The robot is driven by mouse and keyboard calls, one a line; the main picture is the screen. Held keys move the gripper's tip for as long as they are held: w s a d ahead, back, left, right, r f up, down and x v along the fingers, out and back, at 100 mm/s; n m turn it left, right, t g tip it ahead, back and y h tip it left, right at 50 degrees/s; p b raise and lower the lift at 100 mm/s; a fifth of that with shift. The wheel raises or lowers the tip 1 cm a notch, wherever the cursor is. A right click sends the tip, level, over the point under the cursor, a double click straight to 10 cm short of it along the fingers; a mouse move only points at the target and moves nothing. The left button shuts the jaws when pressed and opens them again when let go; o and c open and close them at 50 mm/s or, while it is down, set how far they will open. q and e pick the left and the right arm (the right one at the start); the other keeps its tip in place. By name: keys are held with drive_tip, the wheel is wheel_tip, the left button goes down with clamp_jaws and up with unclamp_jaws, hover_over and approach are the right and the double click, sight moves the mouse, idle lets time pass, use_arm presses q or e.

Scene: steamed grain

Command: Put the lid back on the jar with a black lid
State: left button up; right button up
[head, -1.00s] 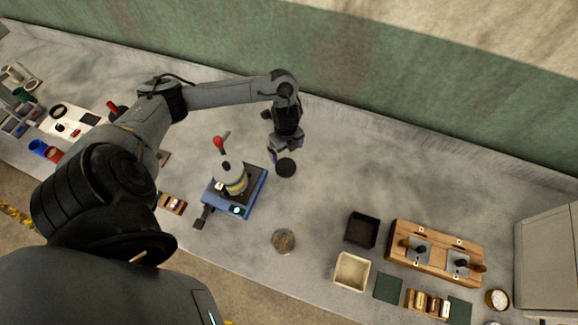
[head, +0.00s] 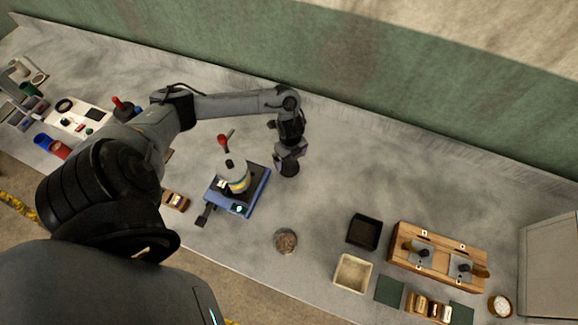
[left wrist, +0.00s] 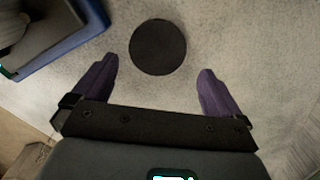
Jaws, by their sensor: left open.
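The round black lid (head: 288,170) lies flat on the grey counter, partly covered by my left gripper (head: 284,153) in the head view. In the left wrist view the lid (left wrist: 158,47) is a plain dark disc just ahead of my left gripper (left wrist: 158,68), centred between its two purple fingers. The fingers are spread open and apart from the lid. An open round jar (head: 285,241) with brownish grain in it stands on the counter, nearer the front edge than the lid. My right gripper is not in view.
A blue device (head: 251,203) with a pale, striped container (head: 236,178) on it stands left of the lid and jar. A black tray (head: 363,231), a cream tray (head: 352,273) and a wooden rack (head: 437,254) are to the right. The counter between lid and jar is clear.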

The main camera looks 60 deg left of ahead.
sight(289, 166)
use_arm(q)
drive_tip(key=shift+f, duration=0.15)
drive_tip(key=shift+s+a+f, duration=0.1)
drive_tip(key=shift+f, duration=1.15)
drive_tip(key=shift+s+a+f, duration=0.1)
drive_tip(key=shift+f, duration=1.1)
drive_tip(key=c, duration=0.8)
